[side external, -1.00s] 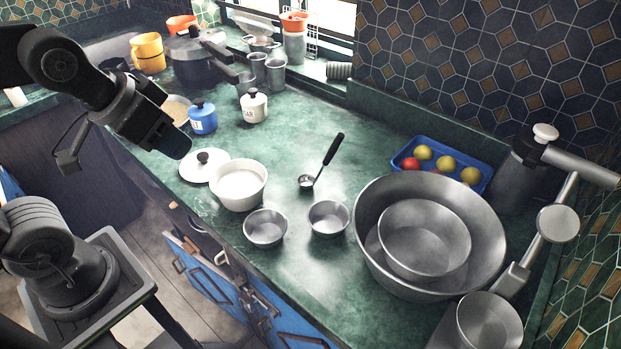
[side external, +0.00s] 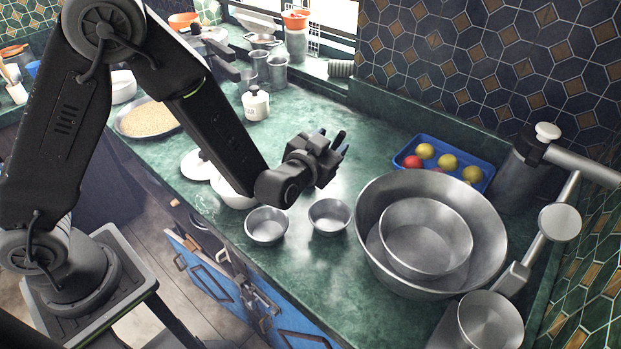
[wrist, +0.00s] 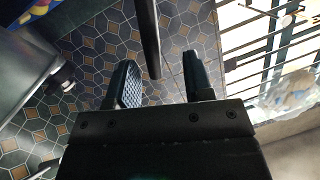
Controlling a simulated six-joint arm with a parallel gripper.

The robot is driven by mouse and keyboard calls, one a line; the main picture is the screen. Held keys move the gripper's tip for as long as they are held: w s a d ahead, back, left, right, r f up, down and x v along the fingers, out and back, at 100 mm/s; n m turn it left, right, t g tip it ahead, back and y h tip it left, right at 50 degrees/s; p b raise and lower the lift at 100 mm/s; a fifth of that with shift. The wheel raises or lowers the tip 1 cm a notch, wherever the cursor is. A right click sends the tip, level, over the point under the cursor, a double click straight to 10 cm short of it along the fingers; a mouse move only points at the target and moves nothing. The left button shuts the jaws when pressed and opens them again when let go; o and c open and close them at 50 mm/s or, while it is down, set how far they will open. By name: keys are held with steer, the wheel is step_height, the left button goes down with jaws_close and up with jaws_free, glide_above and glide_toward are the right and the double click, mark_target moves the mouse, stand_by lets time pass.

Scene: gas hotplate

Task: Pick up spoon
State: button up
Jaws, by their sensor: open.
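The spoon is largely hidden behind my gripper (side external: 333,142) in the side view. My gripper (wrist: 158,72) is open, with one finger on each side of the rod. There is a visible gap between the rod and each finger. The spoon's metal bowl cannot be seen in either view now.
Two small metal bowls (side external: 266,226) (side external: 329,217) and a partly hidden white pot (side external: 232,196) stand below my gripper. A large metal basin (side external: 373,262) and a blue tray of fruit (side external: 402,160) are to the right. A white lidded jar (side external: 256,104) stands behind my forearm.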

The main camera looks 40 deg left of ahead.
steer(key=shift+t+y, duration=0.6)
steer(key=shift+t, duration=0.1)
steer(key=w+f, duration=0.2)
steer(key=w, duration=0.1)
steer(key=w+a, duration=0.1)
steer(key=shift+w+f, duration=0.15)
steer(key=shift+f, duration=0.25)
steer(key=shift+c, duration=0.3)
jaws_close()
